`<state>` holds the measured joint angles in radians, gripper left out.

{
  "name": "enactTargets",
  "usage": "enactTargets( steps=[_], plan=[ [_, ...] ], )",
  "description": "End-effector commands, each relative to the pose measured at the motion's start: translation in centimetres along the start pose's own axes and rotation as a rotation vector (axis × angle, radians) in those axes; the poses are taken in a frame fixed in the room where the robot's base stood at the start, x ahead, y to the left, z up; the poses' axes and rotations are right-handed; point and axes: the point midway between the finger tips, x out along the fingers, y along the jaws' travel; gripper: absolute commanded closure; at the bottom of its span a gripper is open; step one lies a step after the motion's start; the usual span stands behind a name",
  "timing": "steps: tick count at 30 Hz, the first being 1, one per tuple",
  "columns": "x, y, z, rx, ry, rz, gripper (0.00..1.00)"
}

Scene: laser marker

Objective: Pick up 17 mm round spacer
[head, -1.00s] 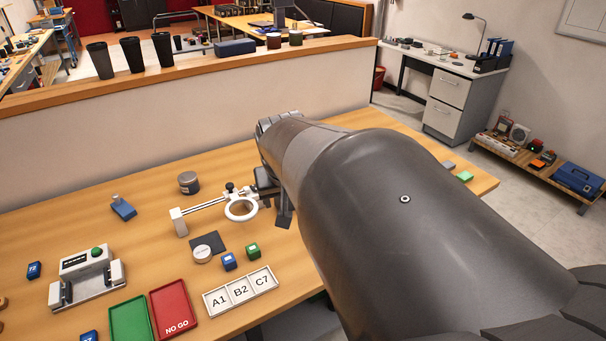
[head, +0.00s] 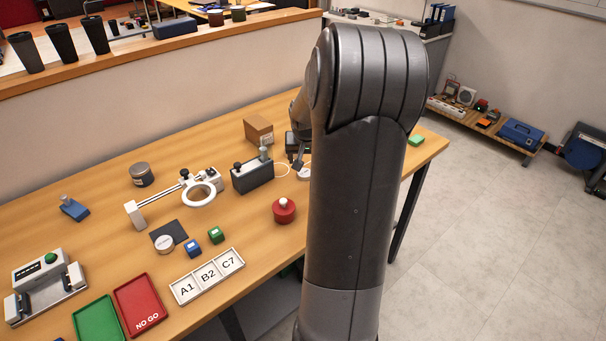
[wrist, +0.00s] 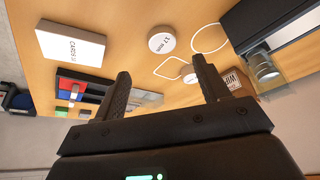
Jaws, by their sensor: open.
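The 17 mm round spacer (wrist: 162,40) is a white disc with dark lettering. In the wrist view it lies on the wooden table, beyond my fingertips and roughly between their lines. My gripper (wrist: 162,77) is open, its two dark fingers apart with nothing between them; it does not touch the spacer. In the head view my gripper (head: 299,160) is over the right part of the table, partly behind my arm. A pale round thing (head: 304,174) beside it there may be the spacer, partly hidden by my arm.
A white box marked CARDS (wrist: 71,45) lies left of the spacer. A black device (head: 252,176) with a white looped cable (wrist: 209,38) stands on the other side. A cardboard box (head: 258,130), a red round-topped piece (head: 284,211) and a ring magnifier (head: 199,194) stand nearby.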

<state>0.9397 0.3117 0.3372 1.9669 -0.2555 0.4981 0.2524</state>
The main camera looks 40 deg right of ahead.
Motion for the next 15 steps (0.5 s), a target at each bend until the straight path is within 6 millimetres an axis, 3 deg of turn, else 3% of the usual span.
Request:
enactTargets(
  steps=[6,15],
  plan=[
    [3.0,-0.1,0.1,-0.001,-0.002,0.0,0.32],
    [5.3,-0.2,0.0,-0.001,-0.003,-0.001,0.32]
  ],
)
